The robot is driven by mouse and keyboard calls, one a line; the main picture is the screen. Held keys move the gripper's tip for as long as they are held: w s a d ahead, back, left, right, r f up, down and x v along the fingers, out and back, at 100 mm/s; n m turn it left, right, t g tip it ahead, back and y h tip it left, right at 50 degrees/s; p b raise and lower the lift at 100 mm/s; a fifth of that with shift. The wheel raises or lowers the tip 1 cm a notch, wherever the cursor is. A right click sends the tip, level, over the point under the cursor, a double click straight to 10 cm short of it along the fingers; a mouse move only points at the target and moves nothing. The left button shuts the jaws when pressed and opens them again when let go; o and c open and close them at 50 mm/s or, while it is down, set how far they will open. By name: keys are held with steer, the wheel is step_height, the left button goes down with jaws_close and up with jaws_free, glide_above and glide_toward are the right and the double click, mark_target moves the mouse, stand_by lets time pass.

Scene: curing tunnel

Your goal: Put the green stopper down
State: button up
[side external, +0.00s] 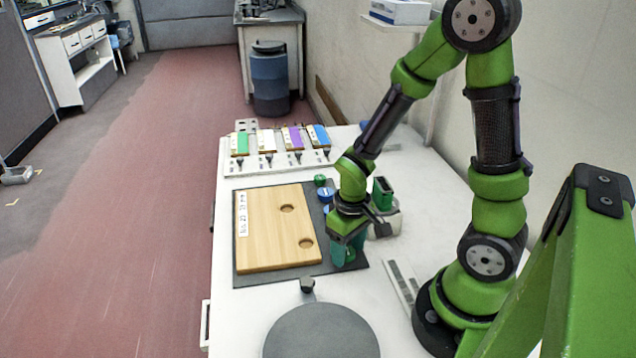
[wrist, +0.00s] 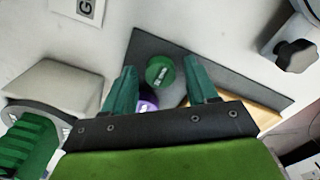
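A round green stopper (wrist: 160,72) with a white mark on top shows in the wrist view, on the dark mat near its corner. My gripper (wrist: 161,82) is open, with one teal finger on each side of the stopper and a visible gap to both. In the side view my gripper (side external: 347,252) is low over the mat's near right part, and I cannot make out the stopper there. A wooden board (side external: 262,225) with two round holes lies on the mat. A small green piece (side external: 320,180) and a blue piece (side external: 326,195) stand beyond my gripper.
A purple piece (wrist: 148,103) is partly hidden behind my gripper. A white holder with a green block (side external: 383,192) stands right of the mat (side external: 277,275). A round grey lid (side external: 322,335) with a black knob (side external: 307,284) is in front. A rack (side external: 280,165) of coloured pieces stands behind.

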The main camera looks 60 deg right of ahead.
step_height(320, 180, up, 12)
step_height(320, 180, up, 11)
steer(key=m+t+y, duration=0.2)
steer(key=t, duration=0.5)
glide_above(348, 251)
steer(key=s+a, duration=0.2)
steer(key=a, duration=0.4)
steer(key=shift+w, duration=0.2)
